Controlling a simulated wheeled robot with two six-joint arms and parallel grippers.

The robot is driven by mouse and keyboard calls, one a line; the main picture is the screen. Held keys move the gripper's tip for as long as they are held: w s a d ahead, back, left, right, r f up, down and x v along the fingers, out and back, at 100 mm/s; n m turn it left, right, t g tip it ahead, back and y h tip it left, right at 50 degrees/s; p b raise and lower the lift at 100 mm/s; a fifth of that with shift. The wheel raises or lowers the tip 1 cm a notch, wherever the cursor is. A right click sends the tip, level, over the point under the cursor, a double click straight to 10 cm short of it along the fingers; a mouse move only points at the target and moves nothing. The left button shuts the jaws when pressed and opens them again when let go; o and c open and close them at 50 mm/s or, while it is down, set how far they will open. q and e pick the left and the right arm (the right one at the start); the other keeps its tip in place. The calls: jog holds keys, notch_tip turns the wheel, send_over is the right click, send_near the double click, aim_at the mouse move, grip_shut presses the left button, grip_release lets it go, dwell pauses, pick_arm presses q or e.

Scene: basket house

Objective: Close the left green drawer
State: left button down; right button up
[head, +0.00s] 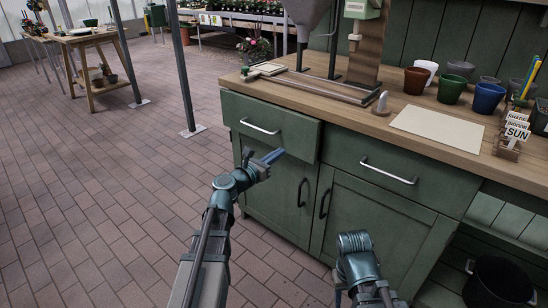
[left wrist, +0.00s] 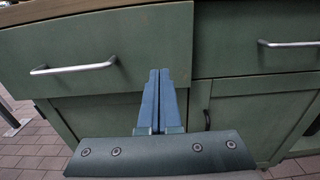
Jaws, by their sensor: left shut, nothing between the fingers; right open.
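The left green drawer (head: 265,122) stands out a little from the cabinet, its side edge showing at the right. It has a silver bar handle (head: 260,127), which also shows in the left wrist view (left wrist: 74,69). My left gripper (head: 273,156) is shut and empty, its blue fingers pointing at the drawer's lower front, right of and below the handle. In the left wrist view the shut fingers (left wrist: 158,72) overlap the drawer front (left wrist: 120,40) near its right edge. I cannot tell whether they touch it. My right arm is at the bottom of the head view, but its gripper does not show.
The right drawer (head: 395,170) is flush with the cabinet. Cabinet doors (head: 290,195) are below. The wooden worktop (head: 300,92) holds pots, a board and signs. A black bin (head: 498,283) stands at lower right.

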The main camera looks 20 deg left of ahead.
aim_at(300, 138)
pick_arm(q)
jog(key=x, duration=0.9)
jog(key=shift+w, duration=0.15)
jog(key=x, duration=0.4)
jog(key=shift+w, duration=0.15)
jog(key=shift+w+d, duration=0.1)
jog(key=shift+w, duration=0.1)
pick_arm(e)
jog(key=shift+a, duration=0.1)
pick_arm(q)
jog(key=shift+r, duration=0.1)
jog(key=v, duration=1.4)
jog(key=shift+s, duration=0.4)
pick_arm(e)
jog(key=shift+s+a, duration=0.2)
jog(key=shift+a, duration=0.35)
